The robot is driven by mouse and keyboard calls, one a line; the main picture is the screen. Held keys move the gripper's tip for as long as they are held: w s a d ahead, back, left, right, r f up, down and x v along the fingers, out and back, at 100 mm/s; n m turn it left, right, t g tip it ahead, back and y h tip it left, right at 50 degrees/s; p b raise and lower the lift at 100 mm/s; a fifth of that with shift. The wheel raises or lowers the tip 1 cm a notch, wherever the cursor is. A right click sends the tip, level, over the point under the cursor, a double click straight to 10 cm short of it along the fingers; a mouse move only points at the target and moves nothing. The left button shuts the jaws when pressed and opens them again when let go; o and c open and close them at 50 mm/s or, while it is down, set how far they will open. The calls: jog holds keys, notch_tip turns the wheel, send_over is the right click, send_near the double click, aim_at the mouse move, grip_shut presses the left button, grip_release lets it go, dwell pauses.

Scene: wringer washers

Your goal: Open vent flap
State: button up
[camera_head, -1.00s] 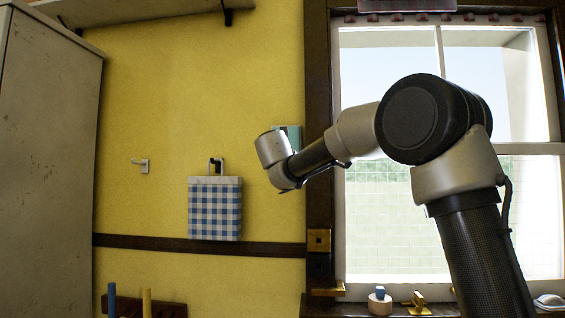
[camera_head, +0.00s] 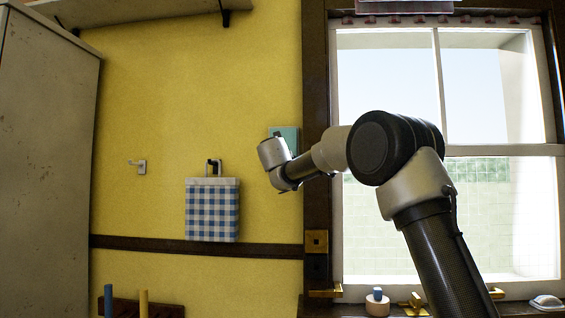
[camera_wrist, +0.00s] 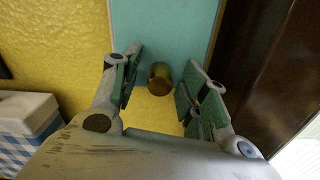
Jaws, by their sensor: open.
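The vent flap is a flat teal panel (camera_wrist: 165,30) with a short round brass-coloured knob (camera_wrist: 160,80) near its lower edge in the wrist view. In the head view the teal panel (camera_head: 288,133) shows on the yellow wall, partly covered by my wrist. My gripper (camera_wrist: 158,86) is open, with one finger on each side of the knob. Gaps show between the knob and both fingers; whether the fingertips reach the panel I cannot tell. In the head view my wrist hides the knob and the fingers.
A dark wooden window frame (camera_head: 315,90) stands close to the right of the panel. A blue checked bag (camera_head: 212,212) hangs on the wall to the left, beside a small hook (camera_head: 138,166). A worn cabinet (camera_head: 45,150) stands at the far left.

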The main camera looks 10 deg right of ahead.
grip_shut()
jog(key=shift+s+r, duration=0.1)
jog(key=shift+s, duration=0.05)
jog(key=s+a+r+g+y, duration=0.1)
jog(key=s+a+r+g, duration=0.1)
jog(key=s+r, duration=0.5)
jog(key=shift+s+a+r+g, duration=0.3)
jog(key=shift+s+r+g, duration=0.05)
jog(key=shift+g, duration=0.05)
dwell(0.5)
dwell(0.3)
